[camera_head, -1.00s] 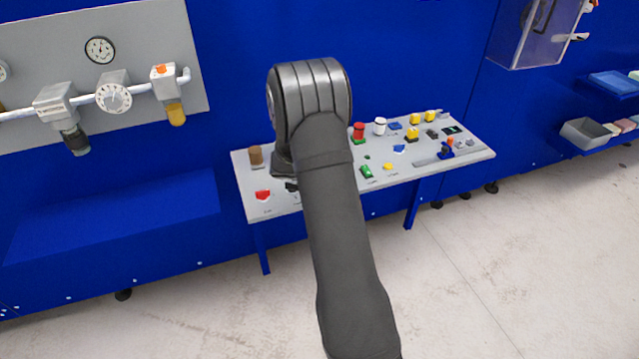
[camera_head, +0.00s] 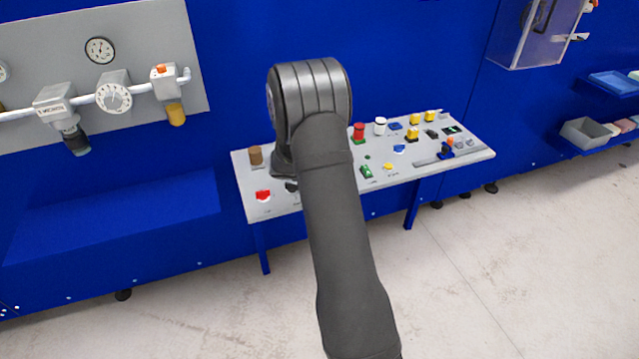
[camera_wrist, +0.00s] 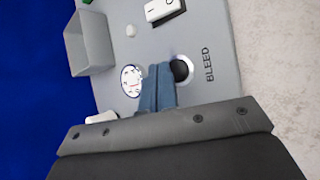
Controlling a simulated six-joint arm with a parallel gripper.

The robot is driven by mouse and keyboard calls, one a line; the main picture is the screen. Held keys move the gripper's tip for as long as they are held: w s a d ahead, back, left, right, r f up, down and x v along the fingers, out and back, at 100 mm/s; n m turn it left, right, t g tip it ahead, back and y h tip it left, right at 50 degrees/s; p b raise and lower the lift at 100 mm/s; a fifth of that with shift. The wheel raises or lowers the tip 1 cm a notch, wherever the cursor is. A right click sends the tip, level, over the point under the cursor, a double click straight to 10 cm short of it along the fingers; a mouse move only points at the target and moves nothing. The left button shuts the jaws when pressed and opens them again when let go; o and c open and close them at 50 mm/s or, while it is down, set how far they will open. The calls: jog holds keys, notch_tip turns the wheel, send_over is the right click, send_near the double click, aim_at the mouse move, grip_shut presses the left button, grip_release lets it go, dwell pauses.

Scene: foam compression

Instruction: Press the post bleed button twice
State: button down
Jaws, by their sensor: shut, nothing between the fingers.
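The bleed button is a round black button in a pale ring (camera_wrist: 181,69), beside the printed word BLEED on the grey panel in the wrist view. My gripper (camera_wrist: 158,72) shows there as blue-grey fingers, shut and empty. The fingertips are just left of the button and overlap its left edge in the picture; I cannot tell whether they touch it. In the head view a dark button (camera_head: 291,186) shows partly behind my arm on the sloping grey panel (camera_head: 450,165). My gripper is hidden there behind my arm.
In the wrist view a round white dial (camera_wrist: 131,81) lies left of my fingers. A white rocker switch (camera_wrist: 163,10) and a grey open box (camera_wrist: 88,42) stand farther up. In the head view a red button (camera_head: 263,195) is left of my arm; several coloured controls lie right.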

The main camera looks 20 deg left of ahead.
jog(key=shift+f, duration=0.15)
jog(key=shift+f, duration=0.3)
jog(key=shift+f, duration=0.45)
dwell(0.9)
jog(key=shift+r, duration=0.85)
jog(key=shift+r, duration=0.1)
jog(key=shift+r, duration=2.45)
jog(key=shift+f, duration=0.1)
